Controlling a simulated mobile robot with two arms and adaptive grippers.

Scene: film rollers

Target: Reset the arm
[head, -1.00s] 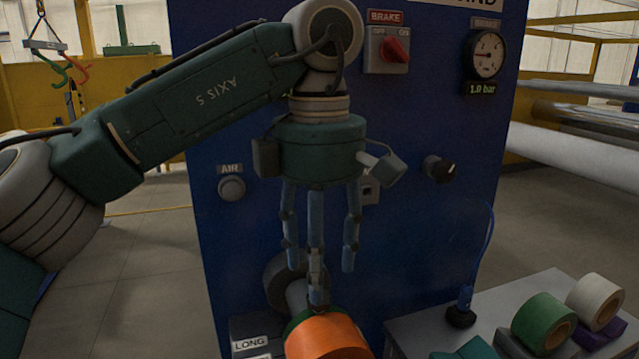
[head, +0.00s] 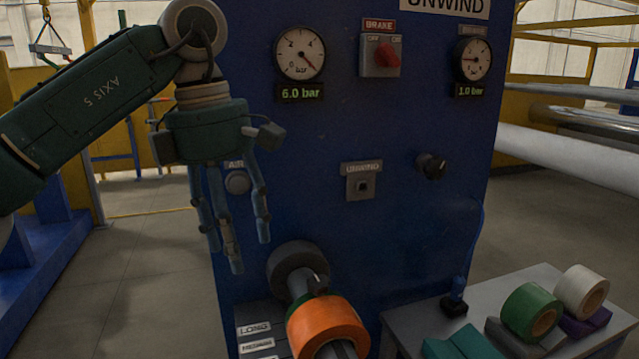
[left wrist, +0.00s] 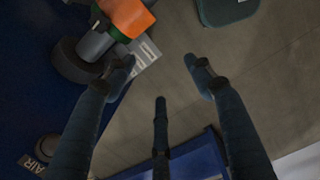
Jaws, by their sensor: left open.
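My left arm comes in from the left in the head view. Its gripper (head: 232,245) hangs fingers down in front of the left part of the blue unwind panel (head: 400,240). The fingers are spread and hold nothing. An orange roll (head: 328,322) sits on the shaft (head: 300,285) below and to the right of the fingertips, apart from them. In the left wrist view the gripper (left wrist: 162,80) shows open fingers, with the orange roll (left wrist: 128,15) beyond them at the upper left. My right gripper is in neither view.
The panel carries a 6.0 bar gauge (head: 300,53), a red brake switch (head: 386,55), a 1.0 bar gauge (head: 473,60) and a black knob (head: 431,165). A grey table (head: 405,318) at the lower right holds green (head: 531,312) and white (head: 582,291) rolls. Open floor lies left.

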